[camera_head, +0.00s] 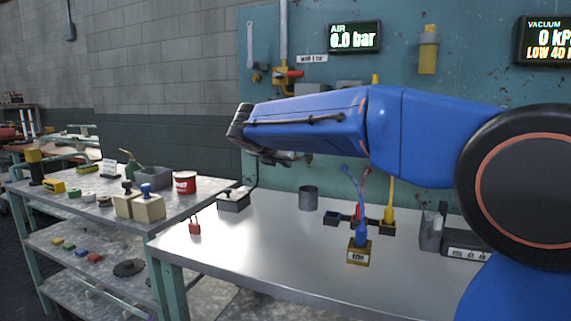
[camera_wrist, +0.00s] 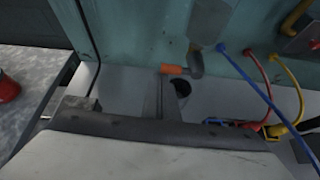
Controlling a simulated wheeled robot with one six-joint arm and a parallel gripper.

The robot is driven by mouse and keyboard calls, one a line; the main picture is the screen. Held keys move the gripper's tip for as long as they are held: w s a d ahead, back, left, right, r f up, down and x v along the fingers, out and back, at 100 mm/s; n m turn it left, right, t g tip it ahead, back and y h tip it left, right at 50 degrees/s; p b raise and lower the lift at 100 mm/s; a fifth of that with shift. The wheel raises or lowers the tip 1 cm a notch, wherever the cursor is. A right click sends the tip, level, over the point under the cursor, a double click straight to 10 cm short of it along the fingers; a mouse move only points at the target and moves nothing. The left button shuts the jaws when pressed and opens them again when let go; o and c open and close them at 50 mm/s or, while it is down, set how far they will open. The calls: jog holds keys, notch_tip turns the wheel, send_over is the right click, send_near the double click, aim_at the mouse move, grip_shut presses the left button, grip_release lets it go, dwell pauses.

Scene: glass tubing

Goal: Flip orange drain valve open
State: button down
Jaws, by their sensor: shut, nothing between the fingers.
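The orange drain valve handle (camera_wrist: 174,70) shows in the wrist view, sticking out to the left from a grey valve body (camera_wrist: 196,60) on the panel. My gripper (camera_wrist: 158,80) is shut and empty, with its fingertips just below the handle's left end in the picture. I cannot tell whether they touch it. In the head view my blue arm reaches left across the panel and hides the valve; my fingers cannot be made out clearly there.
A grey cup (camera_head: 308,198) stands on the bench (camera_head: 250,240) and also shows below the valve (camera_wrist: 181,87). Blue, red and yellow hoses (camera_wrist: 250,84) hang on the right. A teal panel (camera_head: 225,185) backs the bench. An AIR display (camera_head: 354,37) reads 0.0 bar.

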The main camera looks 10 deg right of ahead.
jog(key=shift+r+m, duration=0.25)
jog(key=shift+m, duration=0.05)
jog(key=s+d+r+m+t+y, duration=0.2)
jog(key=d+r+m+t+y, duration=0.1)
jog(key=r+m+t+y, duration=0.1)
jog(key=shift+s+d+r+m+t, duration=0.3)
jog(key=shift+r+m, duration=0.4)
jog(key=shift+m, duration=0.2)
dwell(1.0)
jog(key=shift+s+d, duration=0.1)
jog(key=shift+d, duration=0.05)
dwell(0.5)
